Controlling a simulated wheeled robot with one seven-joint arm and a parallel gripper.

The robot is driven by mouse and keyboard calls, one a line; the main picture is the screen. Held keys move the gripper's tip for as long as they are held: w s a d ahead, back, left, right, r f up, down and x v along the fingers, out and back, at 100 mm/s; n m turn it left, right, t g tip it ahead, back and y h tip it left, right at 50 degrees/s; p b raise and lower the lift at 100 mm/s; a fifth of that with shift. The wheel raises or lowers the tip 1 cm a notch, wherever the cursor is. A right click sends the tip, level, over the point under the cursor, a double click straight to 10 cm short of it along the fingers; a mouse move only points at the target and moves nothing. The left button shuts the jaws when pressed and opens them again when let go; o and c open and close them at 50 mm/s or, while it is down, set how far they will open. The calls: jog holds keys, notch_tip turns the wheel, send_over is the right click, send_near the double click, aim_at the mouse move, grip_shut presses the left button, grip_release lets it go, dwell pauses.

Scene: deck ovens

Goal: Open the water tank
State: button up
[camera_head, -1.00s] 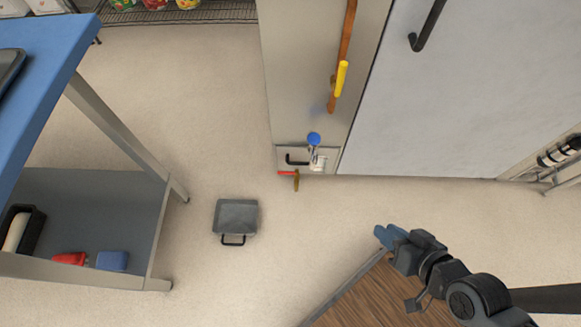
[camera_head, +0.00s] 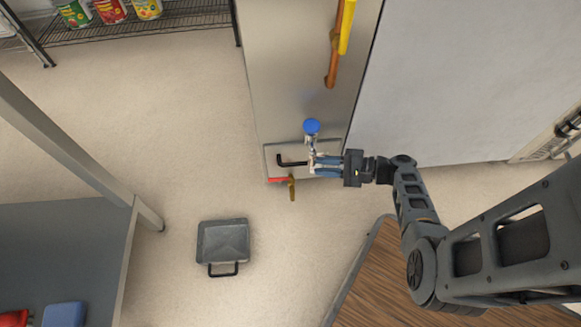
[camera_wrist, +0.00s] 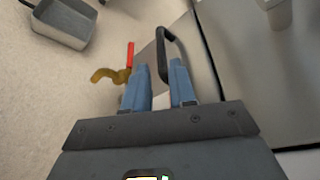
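A black bent handle (camera_head: 290,162) sits on a small grey front panel (camera_head: 273,150) low on the oven column. I take this panel for the water tank front, which looks closed. My gripper (camera_head: 318,163) is at the right part of this panel, its blue fingers pointing left toward the handle. In the wrist view the two fingers (camera_wrist: 160,78) are apart, and the handle (camera_wrist: 163,45) rises just beyond them, one leg showing in the gap. I cannot tell whether they touch it.
A red lever (camera_head: 278,180) with a brass valve (camera_head: 292,188) is just below the panel, and a blue knob (camera_head: 312,127) just above. A grey pan (camera_head: 222,243) lies on the floor. A wooden surface (camera_head: 370,275) is at lower right. Floor left of the panel is free.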

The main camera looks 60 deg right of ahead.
aim_at(304, 164)
jog(key=shift+b+x, duration=0.9)
jog(key=shift+x, duration=3)
jog(key=shift+d+r, duration=0.1)
jog(key=shift+c, duration=0.3)
grip_shut()
